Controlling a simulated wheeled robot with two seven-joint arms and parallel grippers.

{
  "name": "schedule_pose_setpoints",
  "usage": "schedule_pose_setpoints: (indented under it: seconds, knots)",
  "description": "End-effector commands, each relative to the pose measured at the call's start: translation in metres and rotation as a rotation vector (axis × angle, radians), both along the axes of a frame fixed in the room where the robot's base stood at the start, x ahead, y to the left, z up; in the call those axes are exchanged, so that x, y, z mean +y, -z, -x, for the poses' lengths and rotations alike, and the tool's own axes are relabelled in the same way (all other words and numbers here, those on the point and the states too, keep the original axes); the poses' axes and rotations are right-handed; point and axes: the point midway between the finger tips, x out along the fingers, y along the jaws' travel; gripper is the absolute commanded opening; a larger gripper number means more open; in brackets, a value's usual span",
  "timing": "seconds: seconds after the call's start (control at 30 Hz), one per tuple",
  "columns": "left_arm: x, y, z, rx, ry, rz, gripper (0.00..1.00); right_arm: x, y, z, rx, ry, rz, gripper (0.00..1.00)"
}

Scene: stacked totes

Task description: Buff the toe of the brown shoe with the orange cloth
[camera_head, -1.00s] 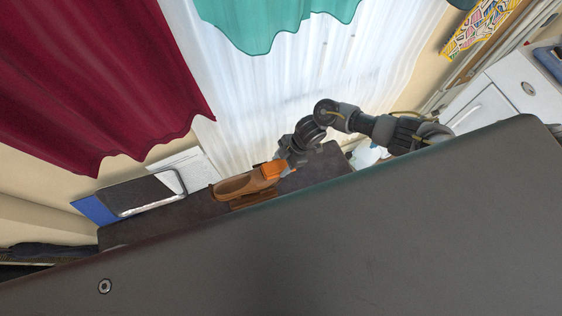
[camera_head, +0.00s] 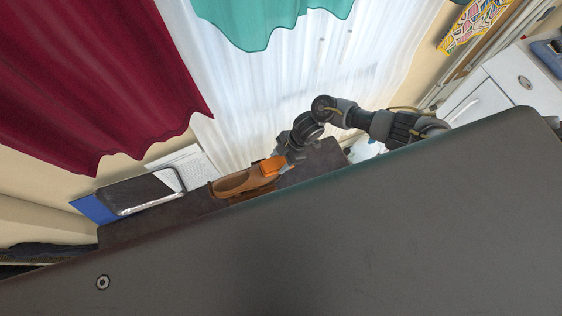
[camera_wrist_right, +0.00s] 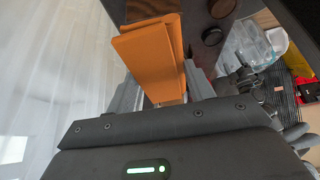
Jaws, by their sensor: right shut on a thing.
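The brown shoe (camera_head: 236,183) sits on the dark surface beyond the large grey panel in the head view, its open top showing. The folded orange cloth (camera_head: 271,165) is at the right end of the shoe and overlaps it in the picture; I cannot tell whether they touch. My right gripper (camera_head: 282,162) is shut on the cloth. In the right wrist view the cloth (camera_wrist_right: 150,55) stands out between the two fingers of my right gripper (camera_wrist_right: 164,88). My left gripper is not in view.
The large grey panel (camera_head: 330,235) fills the lower head view and hides the near part of the surface. A dark tray-like item (camera_head: 135,195) and a blue flat item (camera_head: 95,208) lie left of the shoe. Curtains (camera_head: 90,80) hang behind.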

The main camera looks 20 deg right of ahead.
Motion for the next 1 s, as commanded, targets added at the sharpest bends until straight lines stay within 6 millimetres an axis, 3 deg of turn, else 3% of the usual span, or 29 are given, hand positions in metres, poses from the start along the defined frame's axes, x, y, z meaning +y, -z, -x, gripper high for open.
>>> schedule_pose_setpoints:
  seconds: [0.37,1.0]
  knots:
    - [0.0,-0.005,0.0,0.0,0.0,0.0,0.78,-0.001,-0.005,-0.002,-0.003,0.004,0.001,0.35]
    - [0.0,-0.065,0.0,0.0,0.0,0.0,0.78,-0.012,-0.069,-0.002,-0.002,0.005,0.001,0.35]
